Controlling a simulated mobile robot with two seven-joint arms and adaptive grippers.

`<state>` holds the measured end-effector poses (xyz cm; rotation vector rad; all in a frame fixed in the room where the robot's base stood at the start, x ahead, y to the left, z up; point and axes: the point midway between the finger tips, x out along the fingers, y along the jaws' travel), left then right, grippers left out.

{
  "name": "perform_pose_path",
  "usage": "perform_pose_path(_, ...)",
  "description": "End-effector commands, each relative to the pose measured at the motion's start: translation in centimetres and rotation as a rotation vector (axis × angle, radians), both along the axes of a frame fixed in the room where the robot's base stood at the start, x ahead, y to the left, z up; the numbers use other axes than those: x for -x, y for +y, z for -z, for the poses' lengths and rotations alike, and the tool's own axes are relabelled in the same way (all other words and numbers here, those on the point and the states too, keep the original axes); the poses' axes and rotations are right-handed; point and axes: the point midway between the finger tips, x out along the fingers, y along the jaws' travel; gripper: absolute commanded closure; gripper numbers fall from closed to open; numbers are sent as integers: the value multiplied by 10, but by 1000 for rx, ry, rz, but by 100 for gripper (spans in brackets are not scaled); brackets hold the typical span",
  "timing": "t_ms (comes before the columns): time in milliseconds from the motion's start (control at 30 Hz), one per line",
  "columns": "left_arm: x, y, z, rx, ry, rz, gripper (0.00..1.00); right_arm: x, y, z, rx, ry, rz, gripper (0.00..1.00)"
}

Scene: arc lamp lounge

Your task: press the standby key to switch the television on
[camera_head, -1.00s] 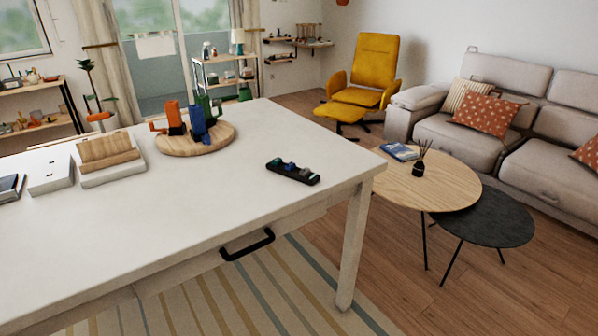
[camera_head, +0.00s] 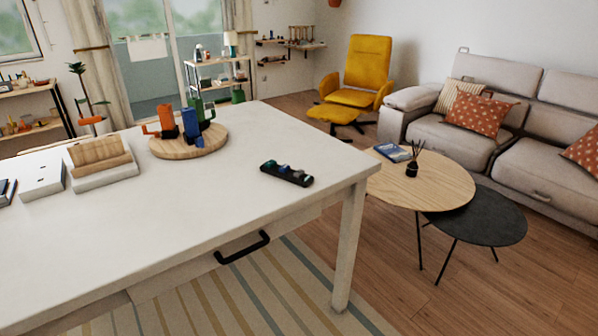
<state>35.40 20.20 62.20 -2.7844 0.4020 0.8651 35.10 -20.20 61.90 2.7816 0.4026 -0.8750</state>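A small black remote-like bar (camera_head: 286,173) with several dark and bluish raised keys lies flat on the white table (camera_head: 200,220), near its right end. Which of its keys is the standby key is too small to tell. No television shows in this view. Neither of my grippers is in view.
A round wooden board (camera_head: 188,147) with orange, blue and green mugs stands at the table's back. A white box with a wooden roll (camera_head: 101,158) and a white box (camera_head: 41,179) stand to the left. A drawer handle (camera_head: 242,247) juts from the front. Coffee tables (camera_head: 425,182) stand right.

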Motion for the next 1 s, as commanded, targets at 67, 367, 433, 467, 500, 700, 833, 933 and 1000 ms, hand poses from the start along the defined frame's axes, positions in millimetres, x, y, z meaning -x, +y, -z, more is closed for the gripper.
perform_pose_path(67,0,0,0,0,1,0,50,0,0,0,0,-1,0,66)
perform_pose_path(367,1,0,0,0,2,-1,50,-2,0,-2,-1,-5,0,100)
perform_pose_path(433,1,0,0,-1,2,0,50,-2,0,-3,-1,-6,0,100)
perform_pose_path(467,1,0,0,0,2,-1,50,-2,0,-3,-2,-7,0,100)
perform_pose_path(500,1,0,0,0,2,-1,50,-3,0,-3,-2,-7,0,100)
perform_pose_path(700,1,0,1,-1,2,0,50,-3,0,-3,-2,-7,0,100)
perform_pose_path(833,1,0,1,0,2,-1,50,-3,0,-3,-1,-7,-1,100)
perform_pose_path(933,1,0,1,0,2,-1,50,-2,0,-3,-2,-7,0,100)
perform_pose_path(1000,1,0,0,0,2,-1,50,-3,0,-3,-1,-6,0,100)
